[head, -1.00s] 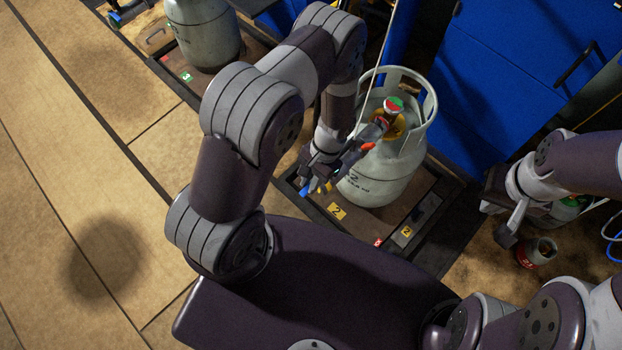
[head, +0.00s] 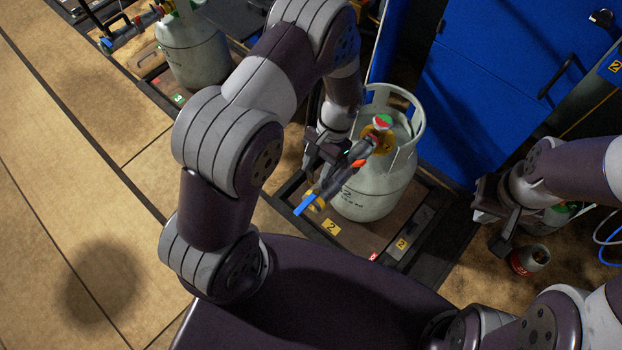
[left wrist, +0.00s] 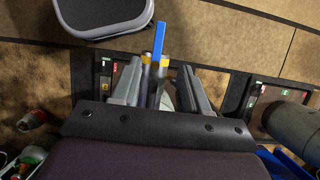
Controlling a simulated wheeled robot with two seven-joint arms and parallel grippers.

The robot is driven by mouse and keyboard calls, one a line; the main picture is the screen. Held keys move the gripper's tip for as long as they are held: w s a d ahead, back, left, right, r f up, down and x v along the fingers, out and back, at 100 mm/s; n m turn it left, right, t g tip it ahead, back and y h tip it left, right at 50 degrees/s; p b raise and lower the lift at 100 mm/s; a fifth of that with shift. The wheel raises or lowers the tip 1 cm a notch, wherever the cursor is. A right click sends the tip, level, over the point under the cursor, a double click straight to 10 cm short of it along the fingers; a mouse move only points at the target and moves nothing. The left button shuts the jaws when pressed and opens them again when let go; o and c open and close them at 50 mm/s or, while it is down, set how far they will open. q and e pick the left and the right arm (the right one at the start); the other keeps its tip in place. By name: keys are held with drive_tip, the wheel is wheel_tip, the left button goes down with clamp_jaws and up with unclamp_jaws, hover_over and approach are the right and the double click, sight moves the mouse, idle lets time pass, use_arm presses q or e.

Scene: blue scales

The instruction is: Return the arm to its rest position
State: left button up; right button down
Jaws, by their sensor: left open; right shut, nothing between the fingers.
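A grey gas cylinder (head: 365,200) stands upright on scale 2 (head: 352,240). A hose connector with a blue handle (head: 305,204) and yellow and red parts sticks out from its valve. My left gripper (head: 322,172) is beside the connector, on the cylinder's left. In the left wrist view my left gripper (left wrist: 158,88) has its fingers spread apart, with the blue handle (left wrist: 159,40) showing between and beyond them. Whether a finger touches the connector cannot be told. My right gripper (head: 492,232) hangs at the right, shut and empty, clear of the cylinder.
Another grey cylinder (head: 192,50) stands on scale 3 at the upper left. A blue cabinet (head: 490,90) is behind the scales. A small red and grey can (head: 530,260) is on the floor below my right gripper. The tan floor at the left is clear.

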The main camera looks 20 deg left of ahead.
use_arm(q)
drive_tip(key=shift+w+r, duration=0.1)
drive_tip(key=shift+r, duration=0.15)
idle(0.3)
drive_tip(key=s+a+r+n+t+p, duration=0.1)
drive_tip(key=r+p, duration=0.5)
drive_tip(key=r, duration=0.8)
drive_tip(key=s+a+r+n+t+h+p, duration=0.1)
drive_tip(key=s+a+r+n+t+p, duration=0.1)
drive_tip(key=r, duration=1.3)
drive_tip(key=s+n+t+p, duration=0.1)
drive_tip(key=s+t+p, duration=0.1)
drive_tip(key=s+p, duration=0.1)
drive_tip(key=shift+a+t+h+p, duration=0.2)
drive_tip(key=shift+t+h+p, duration=0.1)
drive_tip(key=shift+p, duration=0.55)
drive_tip(key=shift+r, duration=0.1)
